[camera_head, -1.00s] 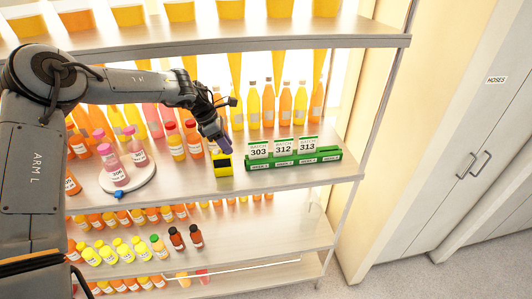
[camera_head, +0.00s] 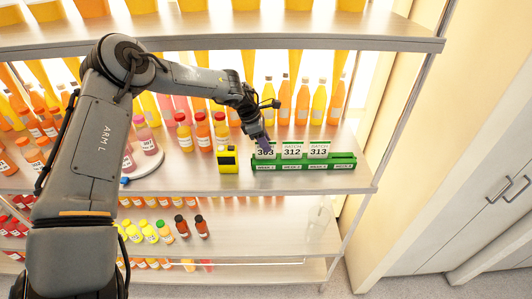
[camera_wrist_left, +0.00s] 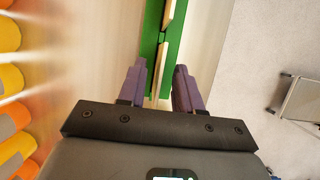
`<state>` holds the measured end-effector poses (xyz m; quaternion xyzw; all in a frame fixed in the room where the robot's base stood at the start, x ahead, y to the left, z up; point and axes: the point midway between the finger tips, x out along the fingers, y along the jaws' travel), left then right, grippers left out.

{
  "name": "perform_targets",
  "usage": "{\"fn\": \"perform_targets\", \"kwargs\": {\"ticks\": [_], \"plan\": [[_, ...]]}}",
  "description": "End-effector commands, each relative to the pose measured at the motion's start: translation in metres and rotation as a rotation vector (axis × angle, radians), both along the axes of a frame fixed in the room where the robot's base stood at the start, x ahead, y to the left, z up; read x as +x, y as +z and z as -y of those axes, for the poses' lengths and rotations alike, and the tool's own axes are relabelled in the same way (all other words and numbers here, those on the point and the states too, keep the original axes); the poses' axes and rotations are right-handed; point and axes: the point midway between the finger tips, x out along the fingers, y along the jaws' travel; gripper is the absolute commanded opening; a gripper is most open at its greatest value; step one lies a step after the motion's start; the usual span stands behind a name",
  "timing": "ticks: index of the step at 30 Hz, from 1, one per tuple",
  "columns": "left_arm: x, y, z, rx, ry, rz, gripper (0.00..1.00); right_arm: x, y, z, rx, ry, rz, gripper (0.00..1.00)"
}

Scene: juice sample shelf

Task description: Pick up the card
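Three white cards with green top bands stand upright in a green holder (camera_head: 303,166) on the middle shelf: card 303 (camera_head: 265,154), card 312 (camera_head: 292,152) and card 313 (camera_head: 318,151). My left gripper (camera_head: 264,143) is at card 303 and covers part of its top. In the left wrist view, its purple fingers (camera_wrist_left: 160,88) are open, one on each side of a card's thin edge (camera_wrist_left: 159,72). Gaps show between fingers and card. The green holder (camera_wrist_left: 152,30) runs beyond the fingertips, with another card edge (camera_wrist_left: 169,12) further along. My right gripper is not in view.
A yellow-and-black block (camera_head: 228,160) stands just left of the holder. Juice bottles (camera_head: 302,102) line the shelf behind the cards. A round white stand (camera_head: 147,164) with bottles is further left. Free shelf surface (camera_head: 300,182) lies in front of the holder.

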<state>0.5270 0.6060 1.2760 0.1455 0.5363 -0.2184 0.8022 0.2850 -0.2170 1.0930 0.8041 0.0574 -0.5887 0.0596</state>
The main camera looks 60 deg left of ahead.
Motion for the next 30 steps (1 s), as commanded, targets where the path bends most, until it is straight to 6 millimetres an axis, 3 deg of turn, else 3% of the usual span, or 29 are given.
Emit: {"fn": "perform_targets", "kwargs": {"ticks": [6, 16, 23, 30], "plan": [[0.006, -0.017, 0.004, 0.0, -0.001, -0.001, 0.34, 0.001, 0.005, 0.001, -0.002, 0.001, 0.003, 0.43], [0.008, -0.02, 0.004, 0.001, -0.001, 0.002, 0.34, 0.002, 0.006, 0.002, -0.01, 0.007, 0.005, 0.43], [0.008, -0.02, 0.004, 0.001, -0.001, 0.001, 0.0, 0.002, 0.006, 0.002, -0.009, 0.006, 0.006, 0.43], [0.008, -0.02, 0.004, 0.001, -0.001, 0.001, 0.0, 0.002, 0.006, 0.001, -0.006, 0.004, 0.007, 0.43]]}}
